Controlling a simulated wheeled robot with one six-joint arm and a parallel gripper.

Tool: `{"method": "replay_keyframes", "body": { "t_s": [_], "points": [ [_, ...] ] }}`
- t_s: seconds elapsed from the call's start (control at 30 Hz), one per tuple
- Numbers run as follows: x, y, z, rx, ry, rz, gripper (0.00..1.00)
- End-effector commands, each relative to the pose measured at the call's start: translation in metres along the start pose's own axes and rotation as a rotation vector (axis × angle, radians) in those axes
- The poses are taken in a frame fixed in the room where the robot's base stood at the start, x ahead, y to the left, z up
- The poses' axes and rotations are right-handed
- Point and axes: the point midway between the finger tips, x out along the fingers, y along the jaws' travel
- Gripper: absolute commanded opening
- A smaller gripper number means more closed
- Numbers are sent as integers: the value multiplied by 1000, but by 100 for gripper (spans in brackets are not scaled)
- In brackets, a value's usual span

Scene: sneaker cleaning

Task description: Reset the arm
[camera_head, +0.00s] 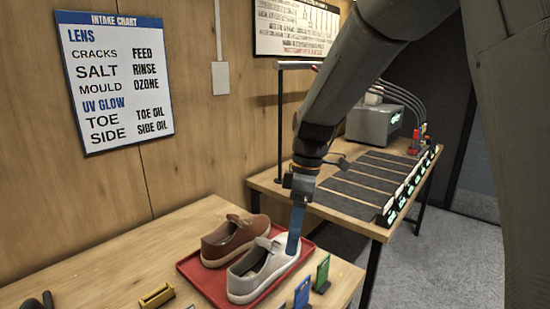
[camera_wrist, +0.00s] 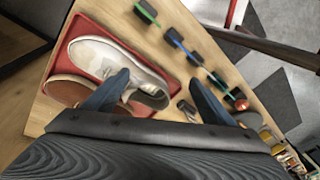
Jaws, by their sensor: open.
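My gripper (camera_head: 295,228) hangs over the near table, its blue fingers pointing down at the toe end of the white sneaker (camera_head: 258,275). In the wrist view my gripper (camera_wrist: 155,92) has its two fingers spread wide apart with nothing held between them. The white sneaker (camera_wrist: 105,58) lies on a red tray (camera_head: 206,287) beside a brown sneaker (camera_head: 228,243). In the wrist view one finger overlaps the sneakers; whether it touches them I cannot tell.
Green (camera_head: 322,272) and blue (camera_head: 302,293) tags stand in holders right of the tray. A yellow block (camera_head: 157,296) lies at the front left. A second table (camera_head: 266,183) with dark strips, a grey machine (camera_head: 374,124) and a lamp post (camera_head: 279,125) stands behind. An intake chart (camera_head: 115,80) hangs on the wall.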

Motion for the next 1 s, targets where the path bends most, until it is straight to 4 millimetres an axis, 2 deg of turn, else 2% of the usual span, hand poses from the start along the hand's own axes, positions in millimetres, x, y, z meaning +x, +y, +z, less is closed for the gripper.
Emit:
{"method": "replay_keyframes", "body": {
  "t_s": [0.03, 0.2, 0.4, 0.5, 0.7, 1.0],
  "points": [
    [15, -5, 22, 127, -10, 18, 77],
    [49, -26, 80, 538, -28, 90, 77],
    [89, -60, 138, 992, -14, 174, 77],
    [106, -76, 159, 1183, 4, 209, 77],
    [124, -96, 181, 1395, 33, 245, 77],
    [126, -98, 184, 1416, 37, 250, 77]
  ]
}}
